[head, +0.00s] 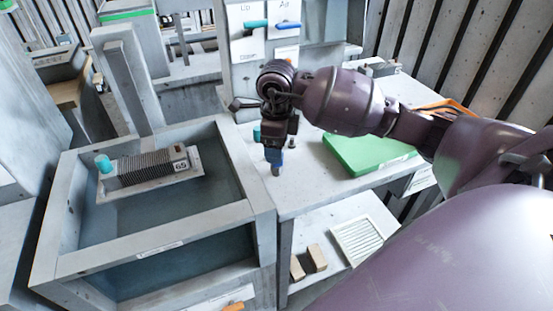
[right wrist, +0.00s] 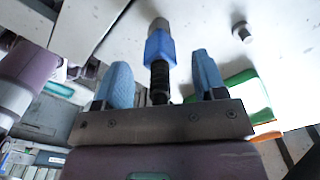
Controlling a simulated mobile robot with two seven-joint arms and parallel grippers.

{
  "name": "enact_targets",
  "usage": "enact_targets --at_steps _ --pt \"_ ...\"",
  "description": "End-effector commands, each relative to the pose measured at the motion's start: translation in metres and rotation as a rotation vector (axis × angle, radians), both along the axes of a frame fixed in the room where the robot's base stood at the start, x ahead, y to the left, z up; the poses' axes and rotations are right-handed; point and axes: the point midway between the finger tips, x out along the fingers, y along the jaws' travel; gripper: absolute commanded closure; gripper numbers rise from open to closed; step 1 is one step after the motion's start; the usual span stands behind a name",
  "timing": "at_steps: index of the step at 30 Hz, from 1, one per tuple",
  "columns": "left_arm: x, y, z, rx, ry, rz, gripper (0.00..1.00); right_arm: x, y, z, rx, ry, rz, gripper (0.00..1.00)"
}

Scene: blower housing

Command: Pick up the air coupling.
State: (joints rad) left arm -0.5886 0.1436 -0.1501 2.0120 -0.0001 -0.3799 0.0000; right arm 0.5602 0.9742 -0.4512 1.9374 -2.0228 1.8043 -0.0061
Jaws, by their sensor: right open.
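The air coupling shows in the right wrist view as a blue collar (right wrist: 159,46) with a grey tip and a black ridged part. It lies between the two blue fingers of my right gripper (right wrist: 160,72), with a visible gap on each side. The fingers are apart and not closed on it. In the head view my right gripper (head: 275,140) points down over the left part of the table. A blue piece with a grey end below it is small there; I cannot tell finger from coupling. My left gripper is out of view.
A green tray (head: 365,153) lies on the white table (head: 310,190), right of the gripper. A grey bin (head: 262,215) with a ridged block (head: 150,166) stands to the left. A small metal peg (right wrist: 242,32) stands near the coupling.

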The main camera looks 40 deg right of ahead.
Motion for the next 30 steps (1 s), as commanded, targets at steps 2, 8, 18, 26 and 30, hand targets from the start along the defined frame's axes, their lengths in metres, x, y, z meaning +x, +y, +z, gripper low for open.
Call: enact_targets --at_steps 2,8,18,26,30 --pt "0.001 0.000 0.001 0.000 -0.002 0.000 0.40 0.000 0.000 -0.001 0.000 0.000 0.000 0.36" --pt "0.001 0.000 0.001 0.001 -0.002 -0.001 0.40 0.000 0.000 -0.001 0.001 -0.001 0.000 0.40" --pt "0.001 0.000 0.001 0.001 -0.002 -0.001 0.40 0.000 0.000 -0.001 0.001 -0.002 0.000 0.90" --pt "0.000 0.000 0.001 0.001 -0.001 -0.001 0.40 0.001 0.000 0.002 0.000 -0.003 0.000 0.90" --pt "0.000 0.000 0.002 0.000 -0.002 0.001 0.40 0.001 0.000 0.014 0.000 -0.006 -0.001 0.90"
